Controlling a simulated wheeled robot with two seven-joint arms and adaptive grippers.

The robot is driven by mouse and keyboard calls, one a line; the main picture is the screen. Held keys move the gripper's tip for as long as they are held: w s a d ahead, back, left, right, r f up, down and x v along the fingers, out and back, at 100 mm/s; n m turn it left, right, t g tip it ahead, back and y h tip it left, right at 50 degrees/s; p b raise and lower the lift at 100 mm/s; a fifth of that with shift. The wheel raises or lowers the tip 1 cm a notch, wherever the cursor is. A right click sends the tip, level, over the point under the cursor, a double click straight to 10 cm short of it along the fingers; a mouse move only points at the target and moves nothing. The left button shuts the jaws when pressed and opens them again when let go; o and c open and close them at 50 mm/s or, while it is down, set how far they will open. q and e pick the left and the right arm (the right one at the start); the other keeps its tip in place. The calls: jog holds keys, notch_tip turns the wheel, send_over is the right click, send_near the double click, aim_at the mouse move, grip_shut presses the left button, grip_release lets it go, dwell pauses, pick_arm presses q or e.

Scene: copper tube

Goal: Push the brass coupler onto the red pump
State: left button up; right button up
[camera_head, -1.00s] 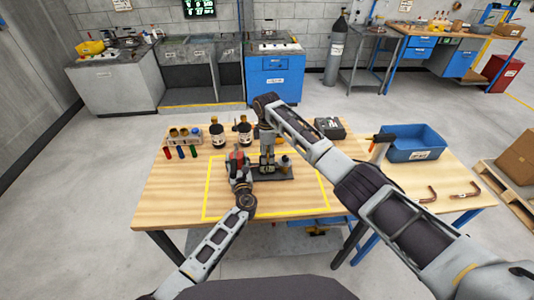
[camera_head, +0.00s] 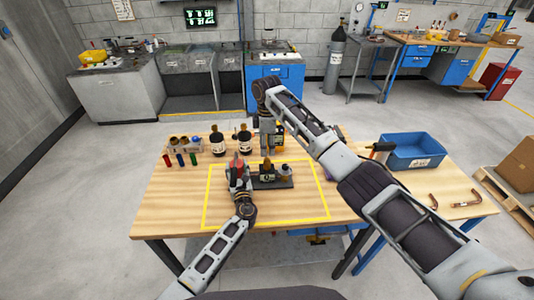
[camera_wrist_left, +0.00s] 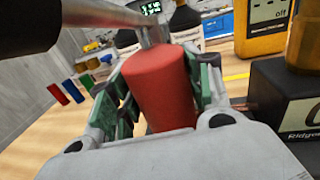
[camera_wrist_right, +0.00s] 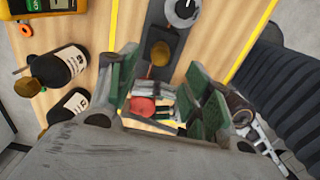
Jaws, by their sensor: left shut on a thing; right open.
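The red pump (camera_wrist_left: 160,90) is a red cylinder with a metal stem and a dark grip at its top. My left gripper (camera_head: 238,168) is shut around it, left of a dark plate (camera_head: 287,183). What seems to be the brass coupler (camera_wrist_left: 307,45) is an amber cylinder on a black labelled block, right of the pump; it also shows in the right wrist view (camera_wrist_right: 160,53). My right gripper (camera_head: 268,143) is open and empty behind the plate. In the right wrist view the red pump (camera_wrist_right: 143,106) shows between its fingers (camera_wrist_right: 162,95), farther off.
Two dark bottles (camera_head: 244,140) and a rack with coloured tubes (camera_head: 184,146) stand at the back left. A yellow meter (camera_wrist_right: 28,20) lies near the bottles. A blue bin (camera_head: 412,152) and bent copper tubes (camera_head: 427,198) are at the right. The front table area is clear.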

jog(key=shift+r, duration=1.6)
pick_arm(q)
jog(key=o, duration=1.5)
jog(key=shift+s, duration=0.1)
jog(key=shift+s+d, duration=0.35)
jog(key=shift+s, duration=1.6)
jog(key=shift+s+d, duration=0.3)
jog(key=shift+s, duration=1.6)
jog(key=shift+s+d, duration=0.35)
jog(key=shift+s, duration=1.6)
jog(key=shift+s+f, duration=0.1)
jog(key=shift+s, duration=0.05)
pick_arm(e)
jog(key=shift+s+f, duration=0.1)
jog(key=shift+s, duration=0.05)
